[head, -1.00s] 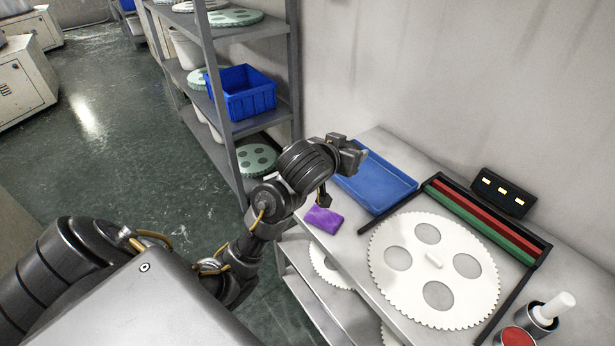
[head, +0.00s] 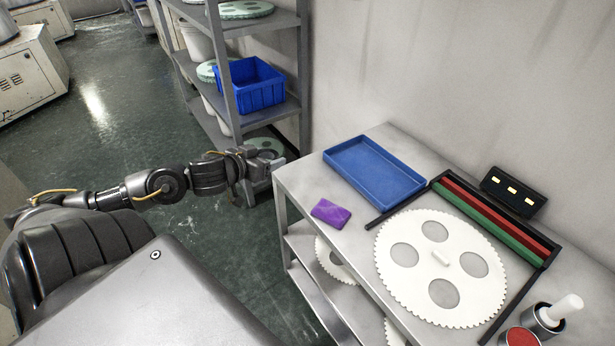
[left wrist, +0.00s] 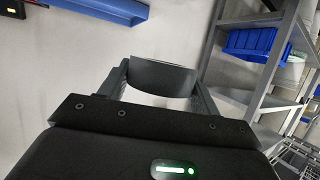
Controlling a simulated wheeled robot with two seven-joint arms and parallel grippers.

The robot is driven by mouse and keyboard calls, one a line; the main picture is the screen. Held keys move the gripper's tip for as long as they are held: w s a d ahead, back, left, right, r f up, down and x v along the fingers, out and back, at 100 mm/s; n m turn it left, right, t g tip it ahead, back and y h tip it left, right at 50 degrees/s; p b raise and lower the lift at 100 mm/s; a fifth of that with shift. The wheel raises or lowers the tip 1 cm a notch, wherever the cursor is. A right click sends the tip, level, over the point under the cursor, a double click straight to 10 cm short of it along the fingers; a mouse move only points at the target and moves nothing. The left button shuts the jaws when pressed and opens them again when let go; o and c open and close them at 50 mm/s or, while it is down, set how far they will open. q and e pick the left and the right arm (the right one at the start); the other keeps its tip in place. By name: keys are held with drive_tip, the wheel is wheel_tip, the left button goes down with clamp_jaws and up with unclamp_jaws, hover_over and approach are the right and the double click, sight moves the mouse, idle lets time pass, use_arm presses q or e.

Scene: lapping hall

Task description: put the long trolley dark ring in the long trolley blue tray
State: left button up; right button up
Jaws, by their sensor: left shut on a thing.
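The blue tray (head: 350,178) lies on the trolley top (head: 300,180) against the wall and looks empty in the head view. A blue edge (left wrist: 105,8), likely this tray's, shows at the top left of the left wrist view. My left gripper (head: 262,168) is off the trolley's left end, in front of the grey shelf. In the left wrist view, my left gripper (left wrist: 162,85) is shut on a dark grey curved band, the dark ring (left wrist: 162,76). The ring is hard to make out in the head view. My right gripper is not in view.
A purple cloth or pad (head: 331,212) lies before the tray. A large white toothed disc (head: 425,262), a black frame with red and green bars, a black box (head: 512,190) and pots fill the right. A grey shelf holds a blue bin (head: 252,85).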

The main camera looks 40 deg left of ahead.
use_arm(q)
drive_tip(key=shift+w, duration=0.1)
drive_tip(key=b, duration=0.2)
hover_over(307, 176)
drive_tip(key=f, duration=0.5)
drive_tip(key=s+f, duration=0.1)
drive_tip(key=f, duration=0.2)
drive_tip(key=shift+f, duration=0.35)
drive_tip(key=shift+w+f+p, duration=0.25)
drive_tip(key=shift+w+f, duration=0.05)
drive_tip(key=shift+f, duration=0.65)
drive_tip(key=shift+w+f+p, duration=0.2)
drive_tip(key=shift+w+f, duration=0.05)
drive_tip(key=shift+f, duration=0.7)
